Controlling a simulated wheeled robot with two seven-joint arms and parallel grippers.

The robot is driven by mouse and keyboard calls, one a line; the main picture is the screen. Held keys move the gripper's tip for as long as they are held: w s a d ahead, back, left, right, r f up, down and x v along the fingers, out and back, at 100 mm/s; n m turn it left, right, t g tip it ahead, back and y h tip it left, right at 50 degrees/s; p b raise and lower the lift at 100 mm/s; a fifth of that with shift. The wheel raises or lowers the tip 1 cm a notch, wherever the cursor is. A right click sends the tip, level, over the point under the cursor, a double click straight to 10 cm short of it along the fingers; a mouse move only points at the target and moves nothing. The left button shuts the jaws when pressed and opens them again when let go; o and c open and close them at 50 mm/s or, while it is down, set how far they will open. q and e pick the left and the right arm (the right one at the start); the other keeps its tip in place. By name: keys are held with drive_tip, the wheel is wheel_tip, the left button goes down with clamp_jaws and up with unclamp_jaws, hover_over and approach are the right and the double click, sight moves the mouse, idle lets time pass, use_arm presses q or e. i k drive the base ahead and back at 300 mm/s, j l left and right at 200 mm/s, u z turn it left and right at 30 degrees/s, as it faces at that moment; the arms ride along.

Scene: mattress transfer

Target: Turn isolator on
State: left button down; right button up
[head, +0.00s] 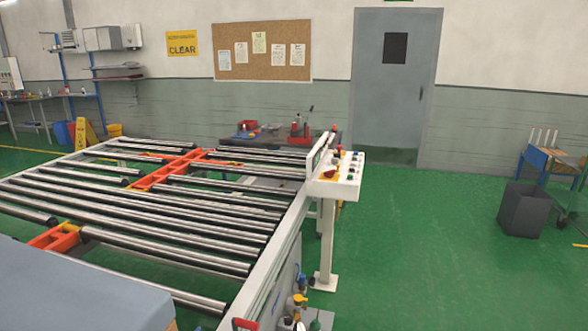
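A white control console (347,187) stands on a post at the right end of the roller conveyor. Its sloped top carries several small buttons and knobs, with red and yellow parts (329,175) at its left side. These may be the isolator, but they are too small to tell, and I cannot read any switch position. Neither of my grippers is in view.
The roller conveyor (150,212) with orange cross pieces fills the left and middle. A pale blue block (75,290), perhaps a mattress, lies front left. Bottles (300,300) stand below the conveyor's side. A dark bin (522,210) stands at right. Green floor (430,260) right of the console is clear.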

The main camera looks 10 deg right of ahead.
sight(330, 174)
drive_tip(key=i+l+u, duration=0.4)
drive_tip(key=l, duration=0.2)
drive_tip(key=l+u, duration=0.2)
drive_tip(key=i+l+u, duration=0.2)
drive_tip(key=l, duration=0.3)
drive_tip(key=k, duration=0.05)
